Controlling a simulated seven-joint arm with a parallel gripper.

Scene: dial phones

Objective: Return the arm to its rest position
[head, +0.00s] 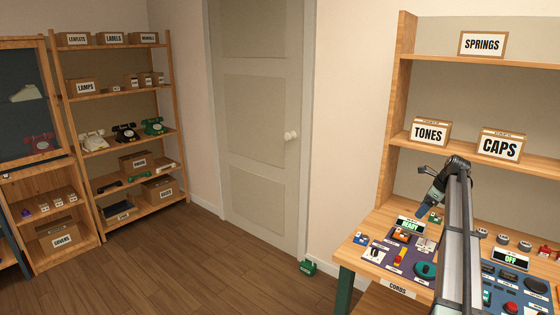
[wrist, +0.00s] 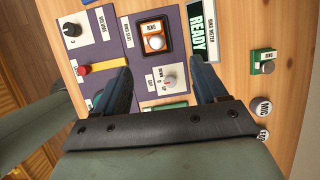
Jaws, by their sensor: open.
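My arm (head: 455,250) rises from the bottom right of the head view, bends at the top and tips down to the left over the workbench (head: 350,250). My gripper (head: 428,203) hangs above the READY display (head: 411,225). In the wrist view my gripper (wrist: 164,82) has its two blue fingers spread apart. Whether the fingertips touch the panel is not clear. The gripper body hides what lies below it in the wrist view.
A blue panel (head: 490,292) and an OFF display (head: 510,259) lie right of my arm. Shelves with boxes labelled TONES (head: 430,132) and CAPS (head: 501,145) stand behind. In the wrist view, a lit round button (wrist: 154,42) sits beyond the fingers. Open floor (head: 240,270) is left of the bench.

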